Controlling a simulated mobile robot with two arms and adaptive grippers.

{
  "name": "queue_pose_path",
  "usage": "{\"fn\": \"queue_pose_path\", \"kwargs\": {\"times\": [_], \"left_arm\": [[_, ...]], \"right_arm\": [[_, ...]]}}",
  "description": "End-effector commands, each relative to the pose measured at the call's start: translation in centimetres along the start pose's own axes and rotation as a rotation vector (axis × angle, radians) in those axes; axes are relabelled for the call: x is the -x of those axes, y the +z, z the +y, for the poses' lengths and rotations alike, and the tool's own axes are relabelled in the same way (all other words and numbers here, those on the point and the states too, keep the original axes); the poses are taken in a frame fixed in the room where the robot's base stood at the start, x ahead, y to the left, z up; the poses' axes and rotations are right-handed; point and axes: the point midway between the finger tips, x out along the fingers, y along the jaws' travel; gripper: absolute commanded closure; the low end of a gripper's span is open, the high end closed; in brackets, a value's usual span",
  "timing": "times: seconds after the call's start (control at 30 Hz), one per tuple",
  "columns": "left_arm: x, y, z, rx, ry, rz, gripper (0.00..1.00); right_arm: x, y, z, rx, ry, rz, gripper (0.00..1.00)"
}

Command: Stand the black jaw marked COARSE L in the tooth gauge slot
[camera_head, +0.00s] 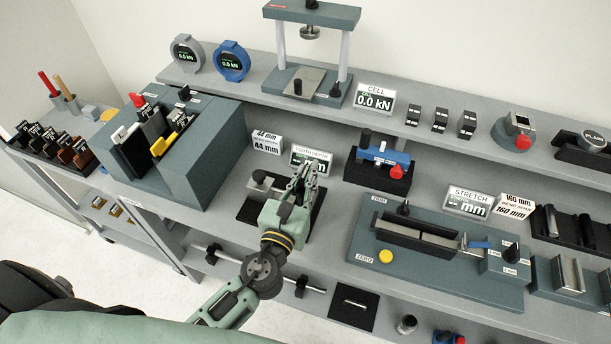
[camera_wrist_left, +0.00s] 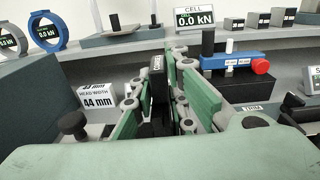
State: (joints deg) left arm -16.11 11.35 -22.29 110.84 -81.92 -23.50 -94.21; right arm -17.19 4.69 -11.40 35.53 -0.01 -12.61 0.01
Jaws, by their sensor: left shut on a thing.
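My left gripper (camera_head: 309,172) is over the tooth gauge, beside the tooth depth display (camera_head: 311,159). The jaw is upright between the green pads. The tooth gauge (camera_head: 258,184) shows as a grey base with a dark knob on a black mat; the knob also shows in the wrist view (camera_wrist_left: 73,124). The slot and the jaw's lower end are hidden by the gripper, so I cannot tell whether they touch. My right gripper is out of view.
A head width sign (camera_head: 267,141) stands left of the gauge. A blue clamp device (camera_head: 384,155) on a black block stands to its right. A large grey-blue jaw rack (camera_head: 203,145) is at the left, and a stretch fixture (camera_head: 440,250) is at the right.

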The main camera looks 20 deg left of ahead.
Motion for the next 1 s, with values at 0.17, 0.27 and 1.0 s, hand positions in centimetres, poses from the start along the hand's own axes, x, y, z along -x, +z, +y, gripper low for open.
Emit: {"fn": "queue_pose_path", "kwargs": {"times": [0.17,0.27,1.0], "left_arm": [[-0.1,-0.1,0.0,0.0,0.0,-0.007,1.0],[-0.1,-0.4,0.0,0.0,0.0,-0.007,1.0],[-0.1,-2.0,0.0,0.0,0.0,-0.007,1.0]], "right_arm": [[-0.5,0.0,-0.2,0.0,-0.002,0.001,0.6],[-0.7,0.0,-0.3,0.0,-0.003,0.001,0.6],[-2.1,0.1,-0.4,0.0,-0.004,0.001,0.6]]}}
